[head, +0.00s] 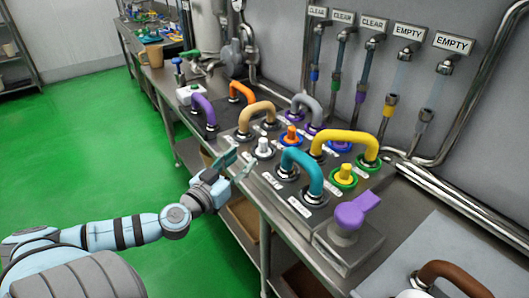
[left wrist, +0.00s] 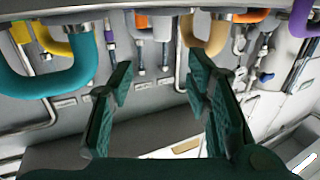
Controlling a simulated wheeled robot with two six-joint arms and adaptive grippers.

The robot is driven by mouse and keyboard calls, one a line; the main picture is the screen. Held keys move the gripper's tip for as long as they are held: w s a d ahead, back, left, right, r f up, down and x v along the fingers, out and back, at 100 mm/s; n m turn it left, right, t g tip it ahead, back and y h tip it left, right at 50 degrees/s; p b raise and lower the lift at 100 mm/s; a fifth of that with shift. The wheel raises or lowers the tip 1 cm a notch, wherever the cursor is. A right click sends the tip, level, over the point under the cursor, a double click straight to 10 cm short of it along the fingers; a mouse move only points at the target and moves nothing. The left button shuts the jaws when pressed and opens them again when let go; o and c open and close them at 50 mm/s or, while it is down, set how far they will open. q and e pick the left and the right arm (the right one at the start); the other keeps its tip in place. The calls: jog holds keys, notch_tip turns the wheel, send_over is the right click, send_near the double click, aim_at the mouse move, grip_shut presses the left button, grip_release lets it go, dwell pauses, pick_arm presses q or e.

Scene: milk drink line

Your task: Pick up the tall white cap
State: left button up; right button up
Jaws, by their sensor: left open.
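The tall white cap (head: 263,148) stands upright on the grey panel, between the tan handle (head: 257,110) and the teal handle (head: 303,165). In the left wrist view, which looks upside down, a white cap (left wrist: 162,27) shows at the top between the two fingers. My left gripper (head: 238,164) is open and empty at the panel's front edge, just left of and below the cap in the head view. Its teal fingers (left wrist: 160,75) are spread wide in the left wrist view and appear apart from the cap. My right gripper is not in view.
An orange cap (head: 291,134), a yellow cap (head: 344,173) and the yellow handle (head: 345,140) are close by on the panel. A purple lever (head: 352,212) stands at the front right. Pipes (head: 430,176) run along the wall. The green floor (head: 95,150) at left is clear.

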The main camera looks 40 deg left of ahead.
aim_at(263, 139)
pick_arm(q)
jog(key=w, duration=0.4)
jog(key=w+a, duration=0.1)
jog(key=w, duration=0.2)
jog(key=shift+f+p, duration=0.15)
jog(key=shift+p, duration=0.2)
jog(key=shift+w, duration=0.3)
jog(key=w+p, duration=0.2)
jog(key=p, duration=0.1)
jog(key=w+p, duration=0.1)
jog(key=w, duration=0.1)
jog(key=shift+a+r+p, duration=0.2)
jog(key=shift+a+p, duration=0.05)
jog(key=shift+p, duration=0.05)
jog(key=shift+w+f, duration=0.2)
jog(key=shift+w, duration=0.05)
jog(key=shift+f, duration=0.2)
grip_shut()
